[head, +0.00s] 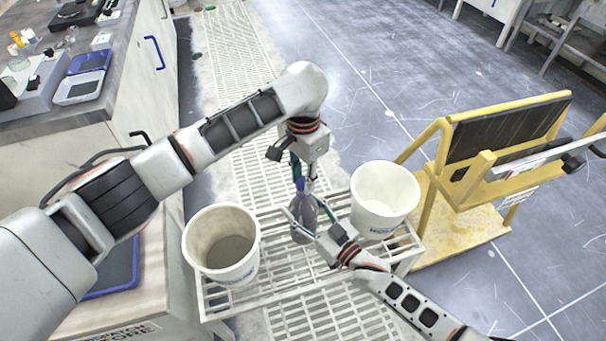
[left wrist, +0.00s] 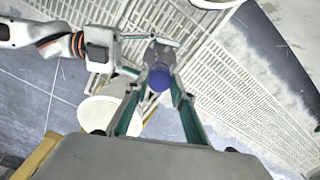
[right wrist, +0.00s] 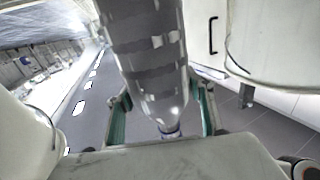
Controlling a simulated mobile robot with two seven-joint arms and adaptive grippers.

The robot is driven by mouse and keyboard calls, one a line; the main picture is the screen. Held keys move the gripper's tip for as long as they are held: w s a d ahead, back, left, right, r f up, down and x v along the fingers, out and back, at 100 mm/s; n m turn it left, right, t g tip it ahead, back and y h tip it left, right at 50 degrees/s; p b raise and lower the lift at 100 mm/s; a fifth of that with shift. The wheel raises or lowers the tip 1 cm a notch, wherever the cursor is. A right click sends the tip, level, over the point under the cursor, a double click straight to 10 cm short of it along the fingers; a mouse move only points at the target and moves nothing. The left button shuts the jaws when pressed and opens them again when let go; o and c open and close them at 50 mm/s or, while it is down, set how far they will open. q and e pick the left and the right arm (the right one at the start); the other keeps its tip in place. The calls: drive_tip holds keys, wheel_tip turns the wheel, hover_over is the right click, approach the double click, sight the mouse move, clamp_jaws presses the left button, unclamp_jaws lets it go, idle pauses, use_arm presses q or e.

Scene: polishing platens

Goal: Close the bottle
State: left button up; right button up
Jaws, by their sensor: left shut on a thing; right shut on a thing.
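The bottle (head: 303,216) is grey and see-through and stands upright between two white buckets. Its blue cap (head: 300,184) is at the neck; I cannot tell whether it is seated. My left gripper (head: 299,178) reaches down from above and is shut on the cap, which shows between its fingers in the left wrist view (left wrist: 160,79). My right gripper (head: 313,226) comes from the lower right and is shut on the bottle's body. In the right wrist view, the bottle (right wrist: 150,60) appears upside down between the fingers, its narrow neck low in the picture.
A white bucket with grey contents (head: 222,224) stands left of the bottle and another white bucket (head: 384,193) right of it, close by. All are at a white slatted rack (head: 285,290). A yellow cart (head: 440,215) stands to the right, a grey counter (head: 75,115) to the left.

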use_arm(q)
drive_tip(key=shift+f, duration=0.4)
drive_tip(key=shift+f, duration=0.6)
idle(0.3)
